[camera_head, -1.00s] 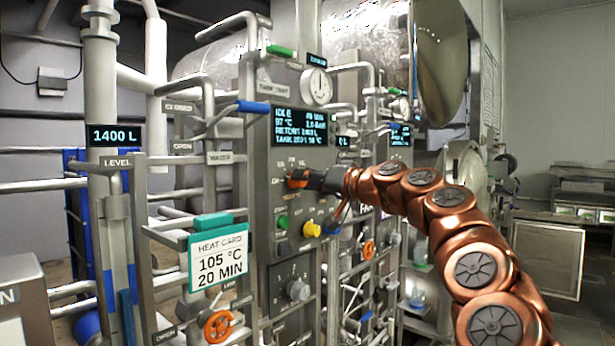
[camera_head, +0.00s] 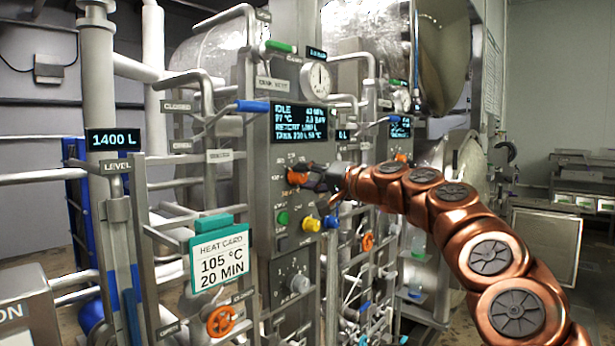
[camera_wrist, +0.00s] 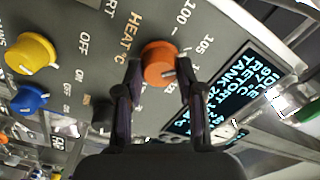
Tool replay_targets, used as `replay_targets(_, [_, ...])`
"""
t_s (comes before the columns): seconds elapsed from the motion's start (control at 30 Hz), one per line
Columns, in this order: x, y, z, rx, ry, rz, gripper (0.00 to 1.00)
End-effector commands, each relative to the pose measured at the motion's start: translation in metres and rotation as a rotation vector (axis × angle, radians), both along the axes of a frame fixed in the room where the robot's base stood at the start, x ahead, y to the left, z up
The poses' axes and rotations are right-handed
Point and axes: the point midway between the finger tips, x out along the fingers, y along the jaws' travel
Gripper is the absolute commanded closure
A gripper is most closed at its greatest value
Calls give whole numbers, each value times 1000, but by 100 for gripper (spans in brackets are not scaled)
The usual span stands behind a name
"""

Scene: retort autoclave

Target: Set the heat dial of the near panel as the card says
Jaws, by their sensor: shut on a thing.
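The orange heat dial (camera_head: 297,177) is on the near grey panel, below its display. It also shows in the wrist view (camera_wrist: 158,63), beside the label HEAT °C, with marks 100 and 105 readable and another mark partly hidden by a finger. A short white line is on the dial's face, toward the right finger; I cannot tell exactly which mark it meets. My gripper (camera_wrist: 159,68) is shut on the dial, one finger on each side. In the head view my gripper (camera_head: 315,178) reaches it from the right. The heat card (camera_head: 221,258) reads 105 °C, 20 MIN.
A lit display (camera_head: 299,123) sits above the dial. A green button (camera_head: 282,218), a yellow knob (camera_head: 311,225) and a blue knob (camera_head: 330,222) are close below it. Pipes and valve handles crowd the left; open floor lies at the right.

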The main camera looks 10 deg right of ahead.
Motion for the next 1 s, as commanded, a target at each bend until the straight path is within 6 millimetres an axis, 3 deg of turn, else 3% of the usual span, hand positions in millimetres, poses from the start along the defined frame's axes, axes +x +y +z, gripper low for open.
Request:
replay_targets(0.23, [0, -1, 1, 1, -2, -2, 97])
replay_targets(0.27, [0, -1, 1, 1, -3, -3, 60])
replay_targets(0.5, [0, -1, 1, 0, -1, -2, 37])
replay_targets(1.0, [-10, -9, 0, 0, -1, -3, 37])
